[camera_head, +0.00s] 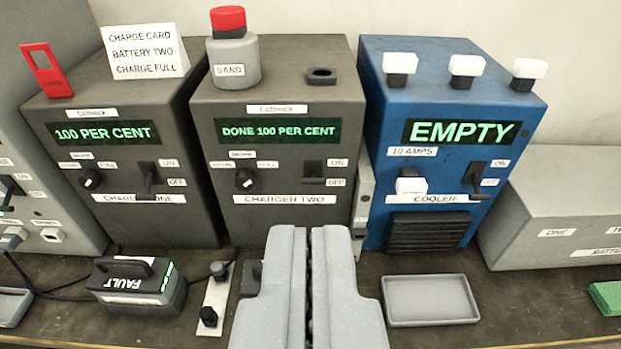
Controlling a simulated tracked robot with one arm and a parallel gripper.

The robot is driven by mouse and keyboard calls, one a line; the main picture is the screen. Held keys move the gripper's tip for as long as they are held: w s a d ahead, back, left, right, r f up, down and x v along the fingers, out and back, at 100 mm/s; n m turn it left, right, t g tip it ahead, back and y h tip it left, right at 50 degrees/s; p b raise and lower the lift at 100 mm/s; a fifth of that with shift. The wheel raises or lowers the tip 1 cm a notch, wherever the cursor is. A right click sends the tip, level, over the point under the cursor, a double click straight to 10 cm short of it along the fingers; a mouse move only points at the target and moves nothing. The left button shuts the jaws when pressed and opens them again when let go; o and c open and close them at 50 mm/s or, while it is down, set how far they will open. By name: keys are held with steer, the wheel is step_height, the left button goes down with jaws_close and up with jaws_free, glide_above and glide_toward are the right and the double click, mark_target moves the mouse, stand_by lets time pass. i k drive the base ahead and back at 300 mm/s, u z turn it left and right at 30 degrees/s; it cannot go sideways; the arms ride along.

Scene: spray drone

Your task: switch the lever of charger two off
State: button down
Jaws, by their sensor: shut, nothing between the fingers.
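Charger two (285,112) is the dark grey box in the middle, with a green display reading DONE 100 PER CENT. Its black lever (313,172) is at the right of its front, beside an ON label above and an OFF label below. A black knob (244,180) is left of the lever. My gripper (310,232) is shut and empty, in front of and below charger two, apart from the lever in the picture.
Charger one (110,112) stands left, the blue cooler (405,112) right. A FAULT battery (135,287), a switch plate (215,300) and a grey tray (430,298) lie on the bench.

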mark_target(312, 180)
steer(key=u, duration=2.75)
steer(key=k, duration=1.2)
steer(key=z, duration=1.65)
steer(key=i, duration=0.85)
